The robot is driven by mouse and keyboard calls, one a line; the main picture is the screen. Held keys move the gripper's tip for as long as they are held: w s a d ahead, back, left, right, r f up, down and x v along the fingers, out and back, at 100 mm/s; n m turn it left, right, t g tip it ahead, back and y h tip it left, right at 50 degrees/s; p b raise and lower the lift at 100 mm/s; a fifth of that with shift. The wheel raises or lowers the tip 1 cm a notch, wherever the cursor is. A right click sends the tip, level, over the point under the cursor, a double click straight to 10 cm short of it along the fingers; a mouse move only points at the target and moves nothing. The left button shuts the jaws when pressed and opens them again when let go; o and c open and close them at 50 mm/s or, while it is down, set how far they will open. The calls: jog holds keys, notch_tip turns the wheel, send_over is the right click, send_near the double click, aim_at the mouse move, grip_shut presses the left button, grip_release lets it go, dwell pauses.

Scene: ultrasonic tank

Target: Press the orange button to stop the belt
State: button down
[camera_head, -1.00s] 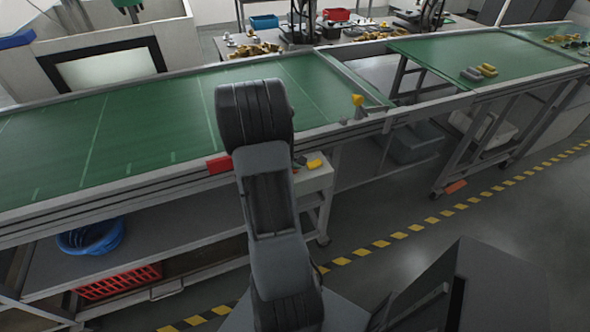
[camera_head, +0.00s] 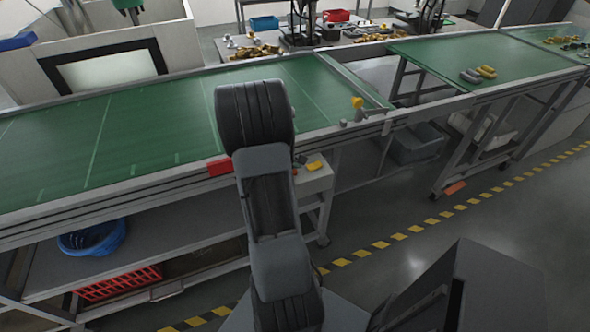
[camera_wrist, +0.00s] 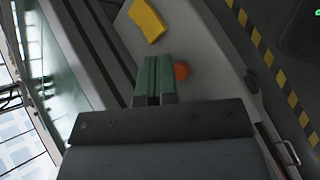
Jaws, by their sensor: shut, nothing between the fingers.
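The orange button (camera_wrist: 181,71) is a small round knob on a light grey panel in the wrist view. It sits just right of my fingertips and is partly covered by them. In the head view a bit of the orange button (camera_head: 295,171) shows beside my arm, on a light box at the belt's front side. My gripper (camera_wrist: 157,64) has green fingers that are shut and empty, close to the button. I cannot tell whether they touch it. The green belt (camera_head: 150,120) runs behind my arm. My gripper is hidden by my arm in the head view.
A yellow block (camera_wrist: 147,20) lies beyond the fingertips on the same panel; it also shows in the head view (camera_head: 315,165). A red block (camera_head: 219,166) is on the belt's front rail. A yellow-topped fitting (camera_head: 358,103) stands at the rail to the right.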

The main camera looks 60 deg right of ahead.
jog(key=shift+r, duration=0.15)
jog(key=shift+r+p, duration=1.8)
jog(key=shift+r, duration=0.65)
jog(key=a+m, duration=0.1)
jog(key=s+a+f+m+y, duration=0.1)
jog(key=a, duration=0.1)
jog(key=a+y, duration=0.1)
jog(key=shift+s+a+f+m, duration=0.2)
jog(key=shift+s+a+m, duration=0.05)
jog(key=shift+m, duration=0.15)
jog(key=w+a+r+t+y, duration=0.1)
jog(key=a+r, duration=0.4)
jog(key=a, duration=0.6)
jog(key=w+a+r+t+y, duration=0.2)
jog(key=a+r+t, duration=0.3)
jog(key=a, duration=0.6)
jog(key=w+a+r+t+y, duration=0.1)
jog(key=a+r+t+y, duration=0.1)
jog(key=a, duration=0.9)
notch_tip(320, 180, up, 3)
jog(key=shift+w+a+f+t+y, duration=0.15)
jog(key=shift+w+t+y, duration=0.1)
jog(key=shift+t+y, duration=0.25)
